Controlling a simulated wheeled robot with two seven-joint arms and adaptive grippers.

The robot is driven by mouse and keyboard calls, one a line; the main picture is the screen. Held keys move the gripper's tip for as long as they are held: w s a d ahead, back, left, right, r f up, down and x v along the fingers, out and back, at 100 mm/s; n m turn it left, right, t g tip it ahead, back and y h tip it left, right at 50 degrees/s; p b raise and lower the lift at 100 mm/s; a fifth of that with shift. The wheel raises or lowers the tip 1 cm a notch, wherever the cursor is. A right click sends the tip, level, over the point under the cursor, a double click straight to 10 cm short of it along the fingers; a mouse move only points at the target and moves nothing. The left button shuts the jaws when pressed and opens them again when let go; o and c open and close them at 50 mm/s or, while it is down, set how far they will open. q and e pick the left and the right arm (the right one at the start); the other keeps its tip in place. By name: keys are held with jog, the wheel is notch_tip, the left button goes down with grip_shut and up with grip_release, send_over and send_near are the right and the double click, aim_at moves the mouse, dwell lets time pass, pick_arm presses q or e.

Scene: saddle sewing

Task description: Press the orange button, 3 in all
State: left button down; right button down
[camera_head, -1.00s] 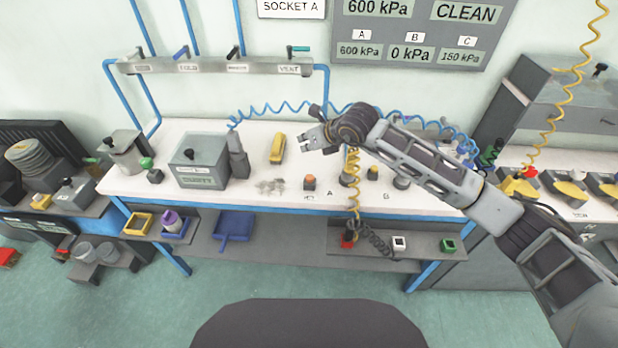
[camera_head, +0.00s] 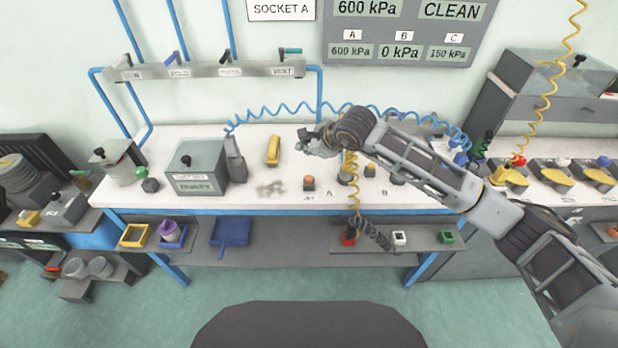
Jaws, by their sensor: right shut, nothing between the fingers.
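The orange button (camera_head: 309,180) sits on a small dark base near the front edge of the white bench (camera_head: 240,200), above a small label. My right gripper (camera_head: 301,142) is shut and empty. It hangs over the bench, above and behind the orange button in the picture, apart from it. My right arm comes in from the lower right. My left gripper is not in view.
A yellow tool (camera_head: 273,151) and a grey box (camera_head: 196,168) stand left of the button. Grey scraps (camera_head: 270,189) lie beside it. A yellow button (camera_head: 369,170) is to the right. Coiled blue hose (camera_head: 280,112) runs behind my gripper.

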jog(key=shift+n, duration=0.6)
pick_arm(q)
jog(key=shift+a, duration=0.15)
pick_arm(e)
jog(key=shift+f, duration=0.2)
jog(key=b, duration=0.1)
send_over(306, 179)
jog(key=shift+d+f, duration=0.1)
jog(key=shift+f, duration=2.85)
jog(key=shift+f+b, duration=0.45)
jog(key=shift+b, duration=0.1)
jog(key=shift+w+f+b, duration=0.1)
jog(key=shift+f+b, duration=0.55)
jog(key=shift+f, duration=0.05)
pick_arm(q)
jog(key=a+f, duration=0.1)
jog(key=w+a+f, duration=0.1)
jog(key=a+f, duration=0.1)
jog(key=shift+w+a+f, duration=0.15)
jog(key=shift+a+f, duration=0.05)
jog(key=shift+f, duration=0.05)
pick_arm(e)
jog(key=shift+f, duration=0.15)
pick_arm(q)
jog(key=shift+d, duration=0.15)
